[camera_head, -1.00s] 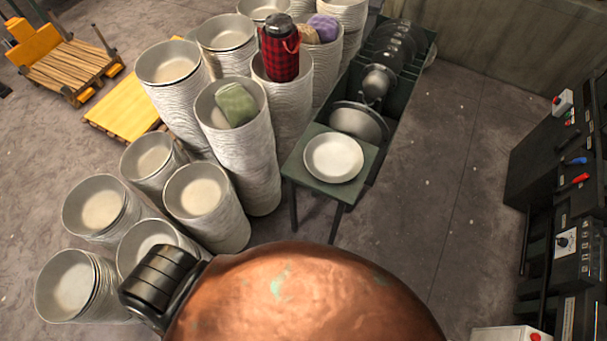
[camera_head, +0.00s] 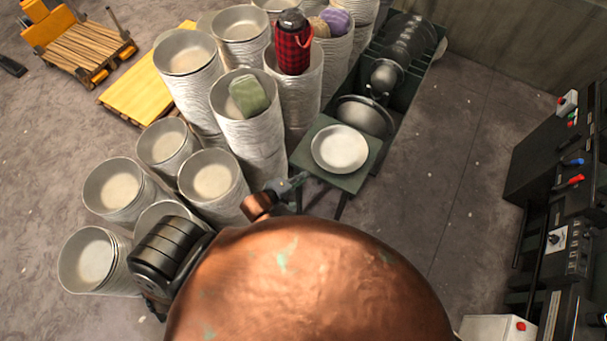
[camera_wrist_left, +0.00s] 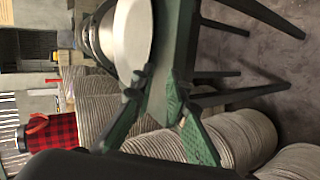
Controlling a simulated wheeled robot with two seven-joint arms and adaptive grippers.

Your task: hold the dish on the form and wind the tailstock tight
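A pale round dish (camera_head: 340,149) lies on a small green table (camera_head: 358,178) at the near end of a dark green machine; its pale face also shows in the left wrist view (camera_wrist_left: 132,35). Behind it on the machine are a wide grey metal disc (camera_head: 365,117) and a smaller rounded metal piece (camera_head: 386,74). I cannot tell which is the form or the tailstock. My left gripper (camera_head: 303,178) is at the table's near left corner, below and left of the dish. My right gripper is out of view.
Tall stacks of pale bowls (camera_head: 212,185) crowd the left side. A red plaid flask (camera_head: 293,50) and a green cloth (camera_head: 249,96) sit on stacks. A control cabinet (camera_head: 560,180) stands at the right. The floor (camera_head: 450,150) between machine and cabinet is clear.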

